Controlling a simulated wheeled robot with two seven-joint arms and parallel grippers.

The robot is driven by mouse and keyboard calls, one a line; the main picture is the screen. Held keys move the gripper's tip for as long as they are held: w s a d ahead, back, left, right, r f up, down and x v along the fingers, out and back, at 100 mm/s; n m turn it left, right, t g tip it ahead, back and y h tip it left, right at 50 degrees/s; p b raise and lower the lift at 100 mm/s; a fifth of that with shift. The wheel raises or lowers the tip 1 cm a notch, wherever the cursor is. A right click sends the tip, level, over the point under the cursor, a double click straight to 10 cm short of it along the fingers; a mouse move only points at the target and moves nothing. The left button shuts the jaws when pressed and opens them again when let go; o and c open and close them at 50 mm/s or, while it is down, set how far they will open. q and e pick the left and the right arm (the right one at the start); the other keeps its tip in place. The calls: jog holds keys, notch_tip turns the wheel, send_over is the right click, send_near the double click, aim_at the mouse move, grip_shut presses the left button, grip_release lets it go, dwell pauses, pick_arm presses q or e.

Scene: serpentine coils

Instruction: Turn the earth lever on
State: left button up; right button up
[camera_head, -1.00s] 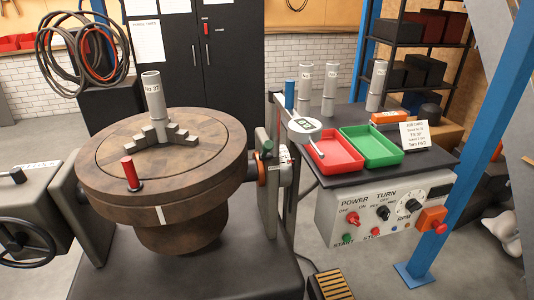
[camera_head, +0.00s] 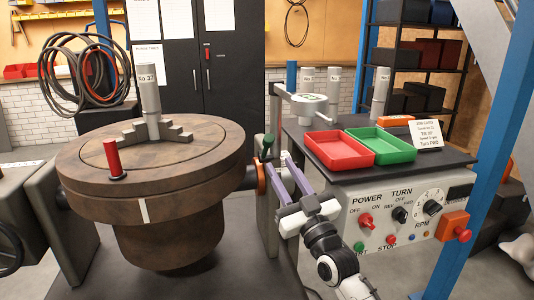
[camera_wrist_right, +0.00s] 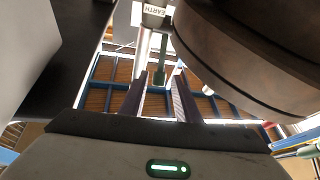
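The earth lever appears as a small green handle (camera_head: 267,146) on the grey bracket right of the round brown table. In the right wrist view the green lever (camera_wrist_right: 162,62) hangs near a white EARTH label (camera_wrist_right: 153,11), its end close to the gap between my fingers. My right gripper (camera_head: 279,161) comes in from the lower right, its fingertips close to the lever. The right wrist view shows its two fingers (camera_wrist_right: 160,92) apart with nothing clamped between them. Whether a finger touches the lever is unclear. My left gripper is not in view.
The brown turntable (camera_head: 105,190) with a red peg (camera_head: 112,158) stands left of the lever. A control box (camera_head: 374,235) with knobs stands close to my right arm. Red (camera_head: 337,163) and green (camera_head: 398,155) trays lie on the dark shelf above it.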

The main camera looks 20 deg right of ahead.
aim_at(267, 149)
jog(key=b+x, duration=0.1)
jog(key=x, duration=0.8)
jog(key=shift+w+a, duration=0.1)
jog(key=shift+w, duration=0.1)
grip_shut()
